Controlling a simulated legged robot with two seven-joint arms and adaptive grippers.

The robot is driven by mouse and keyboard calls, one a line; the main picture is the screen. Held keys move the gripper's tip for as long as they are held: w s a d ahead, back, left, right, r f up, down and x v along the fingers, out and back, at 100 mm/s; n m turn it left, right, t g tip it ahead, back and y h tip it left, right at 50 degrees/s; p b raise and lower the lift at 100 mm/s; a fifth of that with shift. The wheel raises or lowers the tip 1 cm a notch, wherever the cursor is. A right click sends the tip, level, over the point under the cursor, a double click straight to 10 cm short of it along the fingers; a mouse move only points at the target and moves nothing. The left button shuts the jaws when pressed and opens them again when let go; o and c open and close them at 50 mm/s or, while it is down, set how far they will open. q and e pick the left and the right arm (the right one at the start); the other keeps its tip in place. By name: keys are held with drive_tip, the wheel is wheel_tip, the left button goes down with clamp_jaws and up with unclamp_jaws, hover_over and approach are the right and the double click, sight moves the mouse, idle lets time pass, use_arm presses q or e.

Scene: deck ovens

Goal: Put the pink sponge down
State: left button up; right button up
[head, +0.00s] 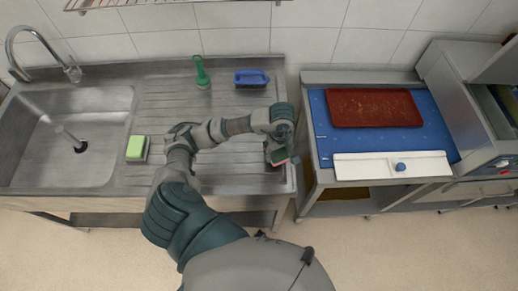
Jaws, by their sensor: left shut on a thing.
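My left gripper (276,149) is over the right end of the steel drainboard (215,107), close to its right edge. It is shut on the pink sponge (279,159), of which only a small pink and green part shows below the fingers. The gripper hides the rest. I cannot tell whether the sponge touches the drainboard. My right gripper is not in view.
A light green sponge (136,148) lies beside the sink basin (70,130). A green brush (201,72) and a blue-handled brush (251,78) are at the back.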

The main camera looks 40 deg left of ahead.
use_arm(q)
hover_over(259, 156)
drive_tip(key=d, duration=0.2)
drive_tip(key=shift+w+d+f+p, duration=0.2)
drive_tip(key=shift+w+f+p, duration=0.1)
drive_tip(key=shift+w+p, duration=0.1)
drive_tip(key=shift+s+a+f, duration=0.1)
drive_tip(key=shift+s+a, duration=0.1)
drive_tip(key=shift+a, duration=0.25)
drive_tip(key=shift+s+a+f, duration=0.1)
drive_tip(key=shift+s+a, duration=0.05)
drive_tip(key=shift+a, duration=0.3)
drive_tip(key=shift+s+a+f, duration=0.1)
drive_tip(key=shift+a+f, duration=0.05)
wheel_tip(259, 156, down, 2)
drive_tip(key=shift+f+p, duration=0.25)
drive_tip(key=shift+p, duration=0.2)
drive_tip(key=shift+f, duration=0.3)
drive_tip(key=o, duration=1.2)
drive_tip(key=shift+f, duration=0.1)
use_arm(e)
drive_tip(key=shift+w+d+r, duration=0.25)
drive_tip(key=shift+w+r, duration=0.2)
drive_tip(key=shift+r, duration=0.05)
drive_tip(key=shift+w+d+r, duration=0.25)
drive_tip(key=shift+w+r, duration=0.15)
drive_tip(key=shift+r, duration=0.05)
